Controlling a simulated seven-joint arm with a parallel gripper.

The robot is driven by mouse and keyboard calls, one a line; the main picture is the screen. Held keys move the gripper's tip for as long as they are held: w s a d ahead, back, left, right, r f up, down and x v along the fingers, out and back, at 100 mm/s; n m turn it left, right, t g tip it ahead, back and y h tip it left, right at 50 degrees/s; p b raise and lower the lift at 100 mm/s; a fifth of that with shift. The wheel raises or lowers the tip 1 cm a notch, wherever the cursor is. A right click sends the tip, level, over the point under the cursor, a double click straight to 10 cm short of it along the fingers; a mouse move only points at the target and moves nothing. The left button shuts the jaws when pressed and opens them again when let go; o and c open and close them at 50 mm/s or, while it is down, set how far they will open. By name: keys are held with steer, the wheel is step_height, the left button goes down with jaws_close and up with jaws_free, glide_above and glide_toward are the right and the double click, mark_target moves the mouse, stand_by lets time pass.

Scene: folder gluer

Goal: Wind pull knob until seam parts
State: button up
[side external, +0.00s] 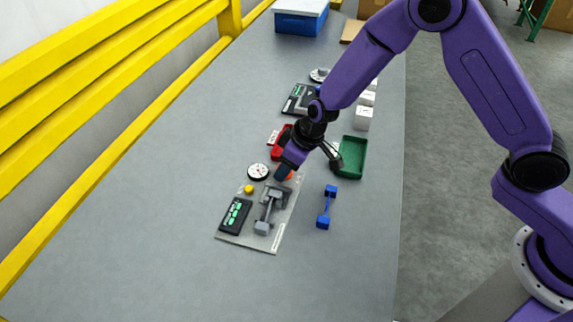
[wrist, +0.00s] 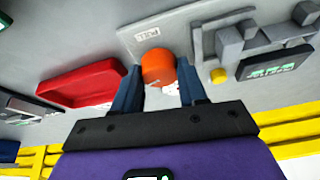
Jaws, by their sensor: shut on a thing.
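The orange knob (side external: 290,175) is at the far end of a pale grey plate (side external: 248,239); it also shows in the wrist view (wrist: 158,67). My gripper (side external: 284,171) is shut on the orange knob, with one blue finger on each side of it in the wrist view (wrist: 159,70). Grey blocks joined by a bar (side external: 268,208) stand on the plate beside the knob. They show at the upper right of the wrist view (wrist: 235,42). I cannot make out a seam or any parting in it.
The plate also carries a yellow button (side external: 249,189) and a dark display with green marks (side external: 235,215). A round dial (side external: 258,171), a red tray (wrist: 85,84), a green tray (side external: 363,158) and a blue bar piece (side external: 326,207) lie nearby. The near table is clear.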

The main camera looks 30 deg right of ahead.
steer(key=shift+m, duration=0.9)
steer(key=o, duration=0.8)
steer(key=shift+t, duration=0.3)
steer(key=v, duration=1.7)
steer(key=shift+a+r, duration=0.2)
steer(key=shift+r, duration=0.1)
